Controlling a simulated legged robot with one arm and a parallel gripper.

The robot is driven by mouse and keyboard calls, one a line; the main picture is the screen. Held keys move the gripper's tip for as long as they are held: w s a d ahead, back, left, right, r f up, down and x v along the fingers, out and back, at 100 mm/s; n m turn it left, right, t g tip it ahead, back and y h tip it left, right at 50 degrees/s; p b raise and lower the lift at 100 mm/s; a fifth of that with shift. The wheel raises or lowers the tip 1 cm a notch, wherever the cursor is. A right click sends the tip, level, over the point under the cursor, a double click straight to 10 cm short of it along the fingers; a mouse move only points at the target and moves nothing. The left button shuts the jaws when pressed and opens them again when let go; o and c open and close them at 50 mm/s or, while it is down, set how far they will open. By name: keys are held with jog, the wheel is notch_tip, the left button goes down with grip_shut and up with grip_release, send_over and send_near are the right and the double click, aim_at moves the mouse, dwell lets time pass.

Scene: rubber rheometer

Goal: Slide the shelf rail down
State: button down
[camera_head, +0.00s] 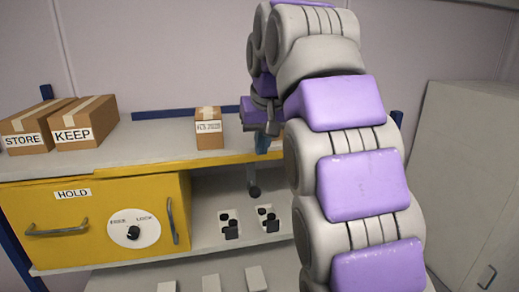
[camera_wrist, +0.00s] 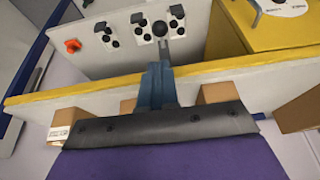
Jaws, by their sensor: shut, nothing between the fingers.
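The shelf's yellow front rail (camera_head: 228,163) runs along the edge of the grey shelf top (camera_head: 160,140), right of the yellow cabinet. It also crosses the wrist view (camera_wrist: 100,90). My gripper (camera_head: 262,145) is at this edge, right of the small dated box, partly hidden by my arm. In the wrist view my gripper's blue fingers (camera_wrist: 160,82) are together and empty, reaching across the rail. A dark round knob on a short stem (camera_head: 253,190) sits just beyond the fingertips; it also shows in the wrist view (camera_wrist: 160,28). I cannot tell whether the fingers touch the rail or stem.
Boxes marked STORE (camera_head: 30,125) and KEEP (camera_head: 85,125) and a small box (camera_head: 209,130) stand on the shelf. The yellow HOLD cabinet (camera_head: 95,205) has a dial (camera_head: 133,230). Switch plates (camera_head: 230,225) are below the rail. An orange knob (camera_wrist: 72,46) shows nearby. A grey cabinet (camera_head: 470,170) stands right.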

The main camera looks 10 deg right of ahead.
jog(key=shift+s+r+p, duration=0.2)
jog(key=shift+r+p, duration=0.15)
jog(key=shift+r, duration=0.25)
jog(key=s+f+g+b, duration=0.2)
jog(key=s+f+b, duration=0.6)
jog(key=f, duration=1)
jog(key=s+f+g+b, duration=0.2)
jog(key=s+f+b, duration=0.6)
jog(key=s+f, duration=0.7)
jog(key=s+f+g+b, duration=0.2)
jog(key=s+f+b, duration=0.6)
jog(key=f, duration=1.4)
jog(key=s, duration=0.4)
jog(key=shift+s+f, duration=0.2)
jog(key=shift+s, duration=0.15)
jog(key=shift+a, duration=0.1)
